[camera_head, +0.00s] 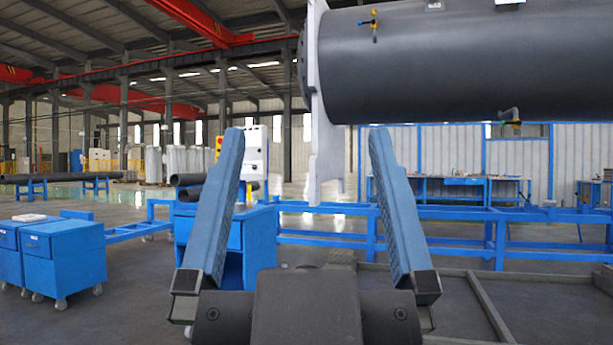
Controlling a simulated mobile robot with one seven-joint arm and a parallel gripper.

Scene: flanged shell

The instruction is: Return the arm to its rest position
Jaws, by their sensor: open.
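My gripper (305,140) is in the lower middle of the head view. Its two long blue fingers stand upright and wide apart, with nothing between them. A large dark grey cylindrical shell (450,65) lies horizontally at the upper right, beyond the fingers. Its light grey end flange (326,110) faces left and shows between the fingertips, apart from them as far as I can tell. A small yellow and blue fitting (374,24) sits on the shell's side, and another fitting (510,120) hangs below it. The shell's right end is cut off by the frame.
A blue cabinet (259,240) stands behind the left finger, with dark pipes (188,180) above it. Blue rails (455,213) run across the right. Blue wheeled cabinets (65,255) stand at far left. The floor (130,290) between looks clear.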

